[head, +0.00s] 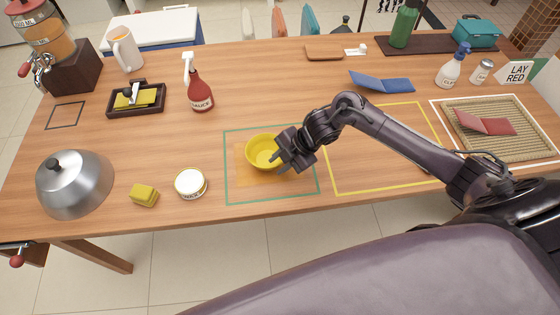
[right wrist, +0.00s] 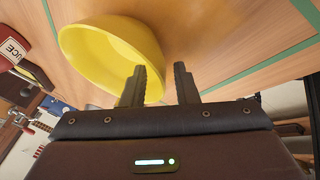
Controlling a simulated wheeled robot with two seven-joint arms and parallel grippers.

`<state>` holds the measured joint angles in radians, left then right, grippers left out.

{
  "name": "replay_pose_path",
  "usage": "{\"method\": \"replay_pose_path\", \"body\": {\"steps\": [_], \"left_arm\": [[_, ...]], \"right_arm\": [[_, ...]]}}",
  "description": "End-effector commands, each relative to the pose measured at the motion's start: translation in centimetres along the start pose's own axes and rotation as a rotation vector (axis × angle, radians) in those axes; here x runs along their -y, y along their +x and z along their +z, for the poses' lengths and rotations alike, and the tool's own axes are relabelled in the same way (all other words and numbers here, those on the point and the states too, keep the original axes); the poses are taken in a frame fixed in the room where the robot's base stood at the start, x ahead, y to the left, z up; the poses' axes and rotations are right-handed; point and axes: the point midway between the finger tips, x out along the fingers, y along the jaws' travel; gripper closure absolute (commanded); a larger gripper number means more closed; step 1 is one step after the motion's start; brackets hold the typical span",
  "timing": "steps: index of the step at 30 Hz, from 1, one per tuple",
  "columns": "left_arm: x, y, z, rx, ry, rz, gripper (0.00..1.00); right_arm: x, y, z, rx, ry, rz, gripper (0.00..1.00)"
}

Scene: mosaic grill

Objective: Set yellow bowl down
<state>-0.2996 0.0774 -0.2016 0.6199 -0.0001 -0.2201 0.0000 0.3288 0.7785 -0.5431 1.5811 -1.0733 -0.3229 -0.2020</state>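The yellow bowl (head: 262,151) is upright inside the green outline (head: 227,180), over an orange square (head: 285,180) on the wooden table. It looks to rest on the surface, though a small gap under it would be hard to see. My right gripper (head: 281,158) is at the bowl's right side. In the right wrist view the bowl (right wrist: 105,45) fills the upper left. The right gripper's fingers (right wrist: 160,80) are apart, with the bowl's rim edge between them and wood showing beside the right finger. My left gripper is not in view.
A white tin (head: 190,184), a yellow sponge (head: 144,195) and a metal dome (head: 75,184) stand left of the bowl. A red sauce bottle (head: 201,92) stands behind. The yellow outline (head: 334,192) at right is mostly bare, with my right arm above it.

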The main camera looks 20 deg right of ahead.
Motion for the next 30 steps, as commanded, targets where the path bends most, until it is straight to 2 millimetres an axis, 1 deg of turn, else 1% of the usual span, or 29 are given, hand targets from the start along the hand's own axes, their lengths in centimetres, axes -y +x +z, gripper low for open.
{"method": "replay_pose_path", "body": {"steps": [3, 4, 7, 15, 18, 21, 25, 30], "left_arm": [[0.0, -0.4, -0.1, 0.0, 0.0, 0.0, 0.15], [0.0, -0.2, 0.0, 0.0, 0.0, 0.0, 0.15], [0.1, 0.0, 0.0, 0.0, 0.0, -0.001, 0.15], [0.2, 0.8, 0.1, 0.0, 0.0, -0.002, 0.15], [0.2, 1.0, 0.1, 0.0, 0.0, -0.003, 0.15], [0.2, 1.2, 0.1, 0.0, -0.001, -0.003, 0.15], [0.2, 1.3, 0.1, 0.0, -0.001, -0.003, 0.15], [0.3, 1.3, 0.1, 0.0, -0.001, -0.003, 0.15]], "right_arm": [[-0.2, -0.5, -0.2, 0.0, 0.0, 0.001, 0.73], [-0.2, -0.6, -0.1, 0.001, -0.001, 0.001, 0.73], [-0.1, -1.9, 0.0, 0.002, -0.003, 0.001, 0.73], [0.0, -7.7, 0.1, 0.005, -0.005, 0.0, 0.73], [0.0, -9.5, 0.1, 0.005, -0.002, 0.0, 0.73], [-0.1, -10.9, 0.1, 0.003, -0.001, 0.001, 0.73], [-0.1, -12.0, 0.0, 0.002, 0.0, -0.001, 0.73], [-0.1, -12.3, -0.1, -0.001, 0.001, -0.001, 0.73]]}}
